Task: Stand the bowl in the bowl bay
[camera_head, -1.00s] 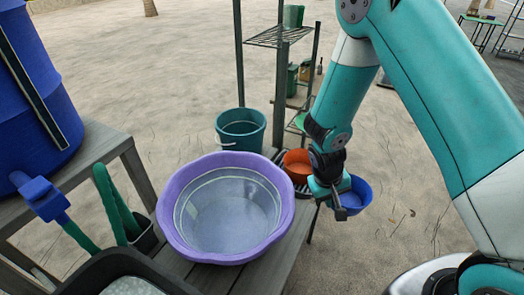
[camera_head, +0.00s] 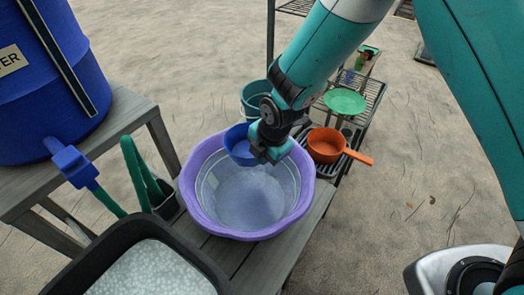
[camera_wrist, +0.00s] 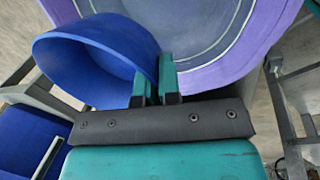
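The blue bowl (camera_head: 238,146) is in my gripper (camera_head: 264,154), at the back-left part of the purple basin (camera_head: 190,185) and above it. In the wrist view, the two green fingers (camera_wrist: 157,88) are shut on the bowl's rim, and the bowl (camera_wrist: 95,62) is to their left, its opening tilted. The purple basin shows behind it there (camera_wrist: 215,72). A dark wire rack (camera_head: 372,92) stands right of the basin, partly behind my arm. I cannot tell which part of it is the bowl bay.
An orange pan (camera_head: 325,146) and a green plate (camera_head: 345,101) are on the rack. A teal bucket (camera_head: 254,93) stands behind the basin. A blue barrel (camera_head: 45,85) with a tap, a green-handled tool (camera_head: 140,170) and a black tray (camera_head: 75,262) are at the left.

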